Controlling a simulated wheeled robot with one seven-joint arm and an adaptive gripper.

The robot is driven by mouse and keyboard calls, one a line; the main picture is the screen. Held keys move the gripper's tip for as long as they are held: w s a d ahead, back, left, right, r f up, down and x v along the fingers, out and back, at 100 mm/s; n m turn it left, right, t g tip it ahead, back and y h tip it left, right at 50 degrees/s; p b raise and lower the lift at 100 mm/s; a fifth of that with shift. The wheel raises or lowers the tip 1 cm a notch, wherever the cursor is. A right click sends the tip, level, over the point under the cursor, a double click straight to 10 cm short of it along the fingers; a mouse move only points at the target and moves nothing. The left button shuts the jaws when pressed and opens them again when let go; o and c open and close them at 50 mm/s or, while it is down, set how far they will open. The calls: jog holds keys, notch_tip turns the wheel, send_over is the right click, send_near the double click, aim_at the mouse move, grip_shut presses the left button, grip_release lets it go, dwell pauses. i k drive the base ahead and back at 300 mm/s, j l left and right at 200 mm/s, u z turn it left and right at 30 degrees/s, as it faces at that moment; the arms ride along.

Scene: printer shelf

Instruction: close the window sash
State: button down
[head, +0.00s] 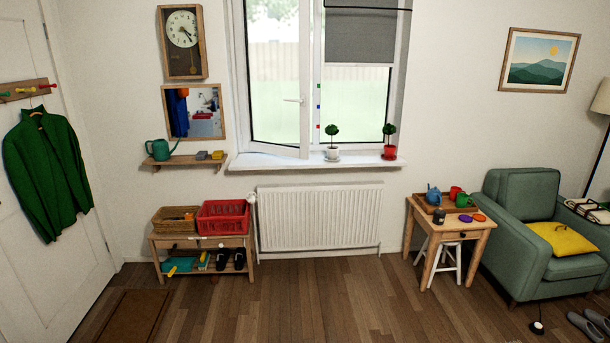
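The window has a white left sash (305,80) with a lever handle (293,99) near its right edge. The sash looks swung a little inward: its lower right corner comes down over the white window sill (270,161). Its hinge side seems to be on the left. The right part of the window has a grey blind (359,36) lowered over its upper portion. My gripper is not in this view.
Two potted plants, one in a white pot (332,153) and one in a red pot (389,151), stand on the sill right of the sash. A radiator (318,218) is below. The wooden floor (320,300) in front is clear.

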aim_at(239, 14)
jog(key=i+j, duration=0.2)
jog(key=i, duration=0.5)
jog(key=i+j+u, duration=0.15)
jog(key=i, duration=0.55)
jog(key=i+j, duration=0.15)
jog(key=i, duration=0.55)
jog(key=i+j+z, duration=0.3)
jog(key=i+z, duration=0.15)
jog(key=i, duration=0.25)
jog(key=i+j+z, duration=0.5)
jog(key=i+j, duration=0.05)
jog(key=i, duration=0.05)
